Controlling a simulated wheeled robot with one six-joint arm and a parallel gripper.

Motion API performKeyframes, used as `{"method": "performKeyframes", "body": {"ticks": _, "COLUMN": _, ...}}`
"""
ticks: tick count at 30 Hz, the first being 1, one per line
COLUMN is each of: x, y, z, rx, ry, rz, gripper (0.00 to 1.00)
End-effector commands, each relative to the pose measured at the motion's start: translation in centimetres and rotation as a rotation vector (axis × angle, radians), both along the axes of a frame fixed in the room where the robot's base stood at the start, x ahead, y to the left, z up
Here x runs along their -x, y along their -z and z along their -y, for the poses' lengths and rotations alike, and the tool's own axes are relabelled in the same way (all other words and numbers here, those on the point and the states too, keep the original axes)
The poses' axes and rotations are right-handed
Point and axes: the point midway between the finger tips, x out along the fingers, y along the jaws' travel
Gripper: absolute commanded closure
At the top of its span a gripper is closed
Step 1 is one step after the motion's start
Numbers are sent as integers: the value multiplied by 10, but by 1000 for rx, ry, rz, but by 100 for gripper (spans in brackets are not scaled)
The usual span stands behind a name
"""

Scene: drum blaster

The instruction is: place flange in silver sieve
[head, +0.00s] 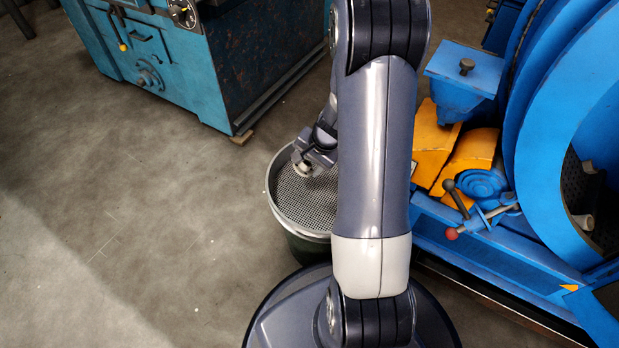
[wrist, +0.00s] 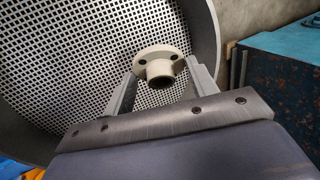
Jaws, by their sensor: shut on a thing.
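The flange (wrist: 160,65) is a pale beige round plate with holes and a short tube, seen in the wrist view. My gripper (wrist: 158,75) is shut on it, with one finger on each side. In the head view my gripper (head: 303,168) is over the silver sieve, and the flange (head: 303,170) shows small at its tip. The silver sieve (head: 275,172) is a round grey-rimmed pan with a perforated mesh floor, on a dark drum-like base. It also fills much of the wrist view (wrist: 205,40), behind the flange. I cannot tell whether the flange touches the mesh.
A blue machine (head: 165,60) stands behind the sieve at the upper left. A large blue drum blaster (head: 560,130) with yellow parts (head: 470,155) and a red-knobbed lever (head: 452,233) stands to the right. The grey floor (head: 110,220) at the left is clear.

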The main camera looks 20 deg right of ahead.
Motion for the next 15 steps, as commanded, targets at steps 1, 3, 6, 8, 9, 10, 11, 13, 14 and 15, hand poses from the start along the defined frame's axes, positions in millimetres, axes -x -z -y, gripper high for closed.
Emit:
{"method": "performKeyframes", "body": {"ticks": 1, "x": 0, "y": 6, "z": 0, "rx": 0, "ry": 0, "rz": 0, "gripper": 74}}
{"method": "performKeyframes", "body": {"ticks": 3, "x": 0, "y": 16, "z": 0, "rx": -1, "ry": 1, "rz": -1, "gripper": 74}}
{"method": "performKeyframes", "body": {"ticks": 6, "x": 0, "y": 35, "z": 0, "rx": -1, "ry": 0, "rz": -2, "gripper": 74}}
{"method": "performKeyframes", "body": {"ticks": 8, "x": 0, "y": 44, "z": 0, "rx": -1, "ry": 0, "rz": -1, "gripper": 74}}
{"method": "performKeyframes", "body": {"ticks": 9, "x": 0, "y": 47, "z": 0, "rx": 0, "ry": -1, "rz": 0, "gripper": 74}}
{"method": "performKeyframes", "body": {"ticks": 10, "x": 0, "y": 49, "z": 0, "rx": -1, "ry": 0, "rz": -1, "gripper": 74}}
{"method": "performKeyframes", "body": {"ticks": 11, "x": 0, "y": 49, "z": 0, "rx": 0, "ry": 0, "rz": 0, "gripper": 74}}
{"method": "performKeyframes", "body": {"ticks": 13, "x": 0, "y": 47, "z": 0, "rx": 0, "ry": -1, "rz": 1, "gripper": 74}}
{"method": "performKeyframes", "body": {"ticks": 14, "x": 0, "y": 47, "z": 0, "rx": 0, "ry": -1, "rz": 1, "gripper": 74}}
{"method": "performKeyframes", "body": {"ticks": 15, "x": 0, "y": 47, "z": 0, "rx": 0, "ry": -1, "rz": 1, "gripper": 74}}
